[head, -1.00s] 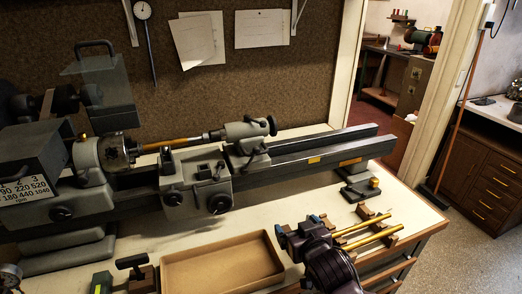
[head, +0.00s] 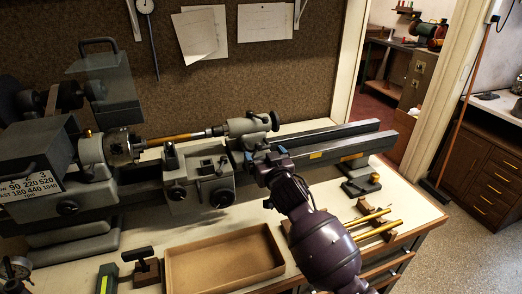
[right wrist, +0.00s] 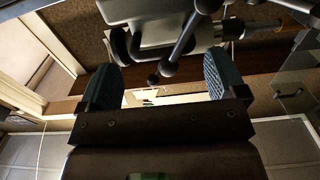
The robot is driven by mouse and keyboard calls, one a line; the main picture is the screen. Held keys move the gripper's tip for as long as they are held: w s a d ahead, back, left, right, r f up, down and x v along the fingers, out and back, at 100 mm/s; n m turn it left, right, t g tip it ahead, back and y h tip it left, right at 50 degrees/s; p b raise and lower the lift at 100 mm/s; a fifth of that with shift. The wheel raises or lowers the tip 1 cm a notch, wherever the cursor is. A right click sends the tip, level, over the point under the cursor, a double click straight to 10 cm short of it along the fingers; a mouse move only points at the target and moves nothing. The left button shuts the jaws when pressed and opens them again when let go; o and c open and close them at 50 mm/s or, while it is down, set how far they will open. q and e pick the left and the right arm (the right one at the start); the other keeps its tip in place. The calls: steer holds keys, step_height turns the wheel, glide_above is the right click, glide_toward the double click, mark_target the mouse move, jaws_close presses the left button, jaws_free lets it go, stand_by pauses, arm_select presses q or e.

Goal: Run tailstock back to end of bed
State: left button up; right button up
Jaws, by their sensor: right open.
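The grey tailstock (head: 246,127) sits on the lathe bed (head: 335,143), with its quill toward the brass rod (head: 172,138) held in the chuck (head: 122,146). Bare bed rails run to the right of it. My right gripper (head: 264,158) is open in front of the tailstock's lower part, which its blue fingertips partly cover. In the right wrist view the fingers of the gripper (right wrist: 164,84) are apart, with a ball-ended lever (right wrist: 178,48) of the tailstock in the gap as seen from there. I cannot tell whether anything touches. My left gripper is not in view.
The carriage (head: 198,172) stands left of the tailstock. An empty brown tray (head: 225,262) lies on the bench in front. Brass tubes (head: 375,228) rest on wooden blocks near the right bench edge, close to my right arm.

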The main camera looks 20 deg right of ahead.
mark_target(261, 148)
steer(key=shift+w, duration=1.6)
steer(key=c, duration=1)
